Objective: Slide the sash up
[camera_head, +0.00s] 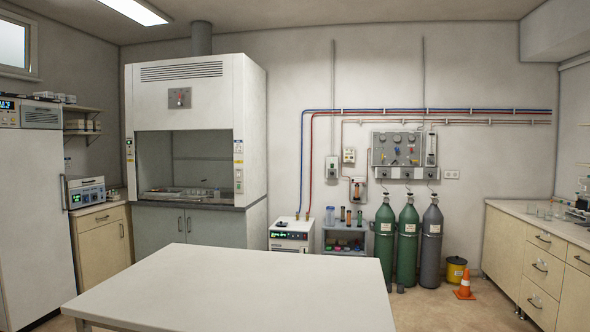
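The fume hood (190,110) stands against the back wall at the left, a white cabinet with a vent grille on top and a grey base below. Its front opening (185,165) shows a grey interior and a worktop with small items on it. A glass sash is hard to make out; a faint horizontal line crosses the opening about halfway, and I cannot tell whether it is the sash edge or part of the back panel. Neither of my grippers is in view.
A white table (235,290) fills the front, between me and the hood. A white fridge-like cabinet (35,200) stands at the left. A chiller (291,235), gas cylinders (408,245) and an orange cone (464,284) stand right of the hood. Counters (535,255) line the right wall.

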